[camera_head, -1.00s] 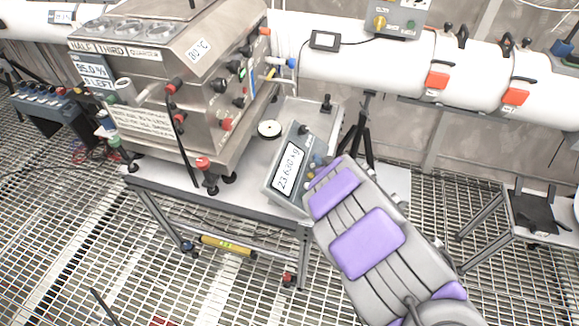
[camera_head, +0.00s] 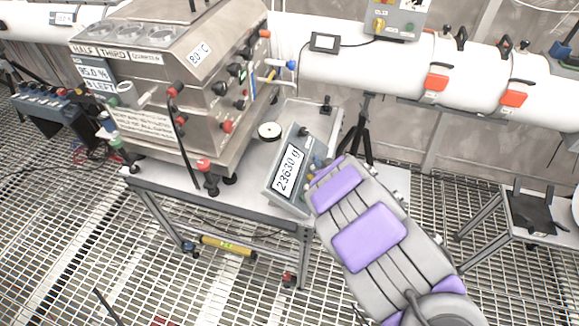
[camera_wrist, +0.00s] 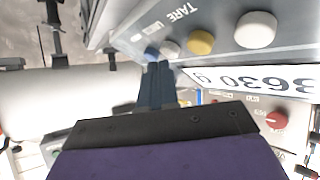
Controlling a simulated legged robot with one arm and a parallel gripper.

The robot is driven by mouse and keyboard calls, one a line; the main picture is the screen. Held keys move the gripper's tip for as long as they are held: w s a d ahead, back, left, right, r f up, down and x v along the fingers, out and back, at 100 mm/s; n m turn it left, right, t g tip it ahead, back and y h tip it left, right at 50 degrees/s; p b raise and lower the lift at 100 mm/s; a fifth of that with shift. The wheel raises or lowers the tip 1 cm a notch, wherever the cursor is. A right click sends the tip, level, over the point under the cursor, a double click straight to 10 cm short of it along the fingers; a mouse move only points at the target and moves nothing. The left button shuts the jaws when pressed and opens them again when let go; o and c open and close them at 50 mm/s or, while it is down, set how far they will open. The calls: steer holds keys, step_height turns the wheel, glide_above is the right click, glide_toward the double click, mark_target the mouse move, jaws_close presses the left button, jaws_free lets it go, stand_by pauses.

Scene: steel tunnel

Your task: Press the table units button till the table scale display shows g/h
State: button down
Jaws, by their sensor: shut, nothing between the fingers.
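The table scale (camera_head: 270,196) is a grey console on the steel table, and its white display (camera_head: 289,170) reads 23630 g. In the wrist view the display (camera_wrist: 250,78) appears upside down and cut off. A row of buttons runs beside it: a large white one (camera_wrist: 255,30), a yellow one (camera_wrist: 201,42) and smaller pale and blue ones (camera_wrist: 151,54). A TARE label is readable; the smaller label's text is unclear. My gripper (camera_wrist: 157,68) is shut and empty, its dark fingertips at the far small buttons. Contact cannot be told. In the head view my arm hides the fingertips.
A large steel machine (camera_head: 165,80) with knobs and levers stands left of the scale. A small round white pan (camera_head: 269,130) lies behind the scale. A black tripod (camera_head: 362,130) and white pipe (camera_head: 345,70) are behind. Grated floor is open in front.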

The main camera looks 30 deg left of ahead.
steer(key=shift+r, duration=0.1)
steer(key=d+r+p, duration=0.2)
steer(key=r+p, duration=0.1)
steer(key=w+d+r+p, duration=0.1)
steer(key=p, duration=0.1)
steer(key=shift+d+r, duration=0.15)
steer(key=shift+r, duration=0.25)
stand_by(0.4)
stand_by(0.4)
